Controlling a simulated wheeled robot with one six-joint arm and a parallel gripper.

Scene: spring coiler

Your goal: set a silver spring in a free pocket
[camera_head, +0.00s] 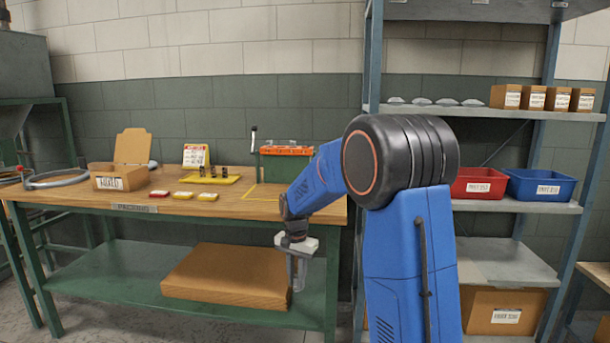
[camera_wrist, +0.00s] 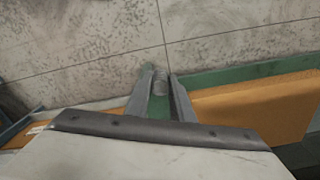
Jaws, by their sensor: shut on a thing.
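My gripper (camera_head: 298,275) hangs in front of the workbench, below the level of its top, with the fingers pointing down. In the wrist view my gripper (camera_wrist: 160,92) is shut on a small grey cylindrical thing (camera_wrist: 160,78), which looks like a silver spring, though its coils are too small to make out. In the head view the held thing cannot be made out. A yellow tray (camera_head: 229,180) with several small dark upright things lies on the bench. Whether it has free pockets is too small to tell.
The wooden bench (camera_head: 244,209) also bears an open cardboard box (camera_head: 120,182), several small red and yellow items (camera_head: 183,195) and a green case with orange top (camera_head: 286,165). A flat carton (camera_head: 226,277) lies on the lower shelf. A rack with red (camera_head: 479,187) and blue bins (camera_head: 540,188) stands right.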

